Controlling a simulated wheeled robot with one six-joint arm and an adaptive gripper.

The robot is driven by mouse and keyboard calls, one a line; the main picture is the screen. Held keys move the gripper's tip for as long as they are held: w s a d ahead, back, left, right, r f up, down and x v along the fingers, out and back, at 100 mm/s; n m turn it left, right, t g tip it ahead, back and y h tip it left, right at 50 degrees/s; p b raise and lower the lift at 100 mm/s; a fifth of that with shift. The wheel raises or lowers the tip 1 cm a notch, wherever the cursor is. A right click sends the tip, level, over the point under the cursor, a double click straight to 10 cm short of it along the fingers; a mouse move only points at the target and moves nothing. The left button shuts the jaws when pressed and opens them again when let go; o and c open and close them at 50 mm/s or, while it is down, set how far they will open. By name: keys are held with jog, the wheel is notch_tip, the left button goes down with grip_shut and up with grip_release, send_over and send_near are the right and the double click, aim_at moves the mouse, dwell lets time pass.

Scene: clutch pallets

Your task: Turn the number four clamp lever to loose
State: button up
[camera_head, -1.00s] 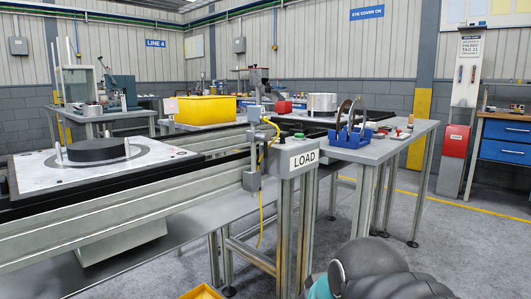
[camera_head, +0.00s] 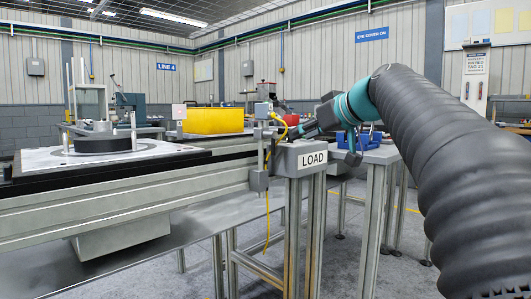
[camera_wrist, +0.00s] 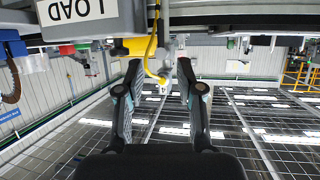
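The white pallet plate (camera_head: 176,150) lies on the conveyor at the left of the head view, with a round black disc (camera_head: 102,146) and upright pins on it. I cannot make out a number four clamp lever or its marking in either view. My gripper (camera_head: 292,134) is small and partly merged with the background near the LOAD post. The inverted wrist view shows my gripper (camera_wrist: 160,75) with its two fingers spread and nothing between them. A yellow cable and part of the post show beyond the fingertips.
The LOAD sign (camera_head: 313,160) is on the post at the conveyor's end, close to my gripper. A yellow cable (camera_head: 268,185) hangs beside it. The conveyor's side rail (camera_head: 120,205) runs left. A yellow bin (camera_head: 213,121) and a blue holder (camera_head: 347,138) stand behind.

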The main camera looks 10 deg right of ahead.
aim_at(273, 148)
jog(key=x, duration=1.3)
jog(key=shift+f, duration=0.15)
grip_shut()
